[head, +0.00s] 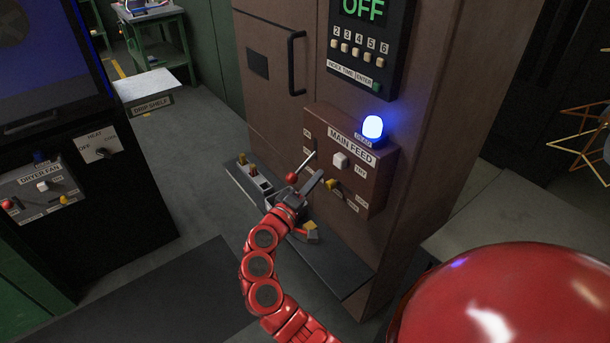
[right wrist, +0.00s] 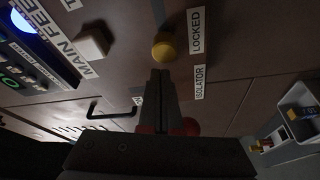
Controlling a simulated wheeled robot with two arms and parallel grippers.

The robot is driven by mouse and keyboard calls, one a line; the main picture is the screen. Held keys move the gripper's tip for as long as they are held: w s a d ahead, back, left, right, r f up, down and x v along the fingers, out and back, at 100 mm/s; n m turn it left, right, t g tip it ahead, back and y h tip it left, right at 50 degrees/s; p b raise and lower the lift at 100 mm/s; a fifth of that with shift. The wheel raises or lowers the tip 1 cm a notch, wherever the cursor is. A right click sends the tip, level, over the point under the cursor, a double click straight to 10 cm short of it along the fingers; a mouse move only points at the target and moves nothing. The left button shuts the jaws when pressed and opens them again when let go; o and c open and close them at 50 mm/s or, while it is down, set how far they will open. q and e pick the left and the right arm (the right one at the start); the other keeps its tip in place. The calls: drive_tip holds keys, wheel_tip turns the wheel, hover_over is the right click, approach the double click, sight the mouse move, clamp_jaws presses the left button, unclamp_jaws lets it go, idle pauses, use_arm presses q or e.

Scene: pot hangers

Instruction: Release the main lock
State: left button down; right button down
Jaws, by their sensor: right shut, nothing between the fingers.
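The brown MAIN FEED box (head: 377,173) is mounted on the cabinet front. Its yellow knob (head: 332,184) sits low on the face; in the right wrist view the yellow knob (right wrist: 163,47) is beside a LOCKED label (right wrist: 196,31) and above an ISOLATOR label (right wrist: 199,82). A lever with a red ball (head: 291,178) sticks out at the box's left. My right gripper (head: 319,175) is shut and empty, its tips just short of the yellow knob in the right wrist view (right wrist: 161,74). Contact cannot be told. My left gripper is out of view.
A white button (head: 340,160) and a lit blue lamp (head: 372,127) are on the box. A panel reading OFF (head: 366,43) is above. A low ledge (head: 341,271) with yellow-topped items runs below.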

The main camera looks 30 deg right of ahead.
drive_tip(key=shift+s+f, duration=0.25)
drive_tip(key=shift+s, duration=0.3)
drive_tip(key=s, duration=0.5)
drive_tip(key=shift+s+d, duration=0.25)
drive_tip(key=shift+s, duration=0.05)
drive_tip(key=shift+w, duration=0.1)
